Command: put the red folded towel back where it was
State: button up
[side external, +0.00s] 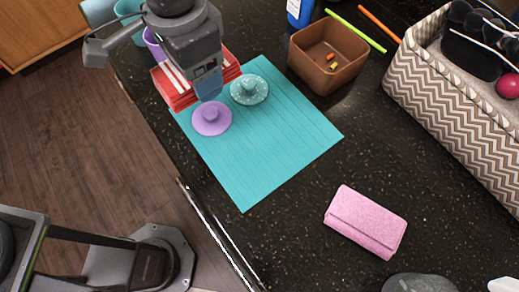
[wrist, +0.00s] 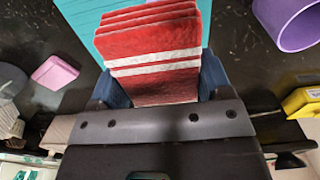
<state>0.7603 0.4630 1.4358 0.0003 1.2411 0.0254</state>
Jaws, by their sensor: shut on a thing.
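The red folded towel (side external: 175,87) with white stripes is at the far left corner of the teal mat (side external: 255,165). My gripper (side external: 209,90) points down over it and hides part of it. In the wrist view the towel (wrist: 150,42) lies between the two blue fingers of my gripper (wrist: 160,85), which are shut on it. Its folded layers show beyond the fingers, with the teal mat (wrist: 88,14) behind. I cannot tell for sure whether the towel touches the surface below.
A purple lid (side external: 211,119) and a spotted teal lid (side external: 250,89) lie on the mat close to the towel. A brown box (side external: 328,55), a patterned basket (side external: 450,120) and a pink folded item (side external: 366,221) stand around. A purple cup (side external: 154,45) is behind my gripper. The near mat is clear.

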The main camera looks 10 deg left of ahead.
notch_tip(320, 180, down, 2)
jog(key=shift+d+f, duration=0.1)
send_over(259, 159)
notch_tip(259, 159, down, 7)
jog(key=shift+f, duration=2)
jog(key=shift+f, duration=0.1)
jog(key=o, duration=0.8)
notch_tip(259, 159, up, 12)
jog(key=shift+r, duration=0.15)
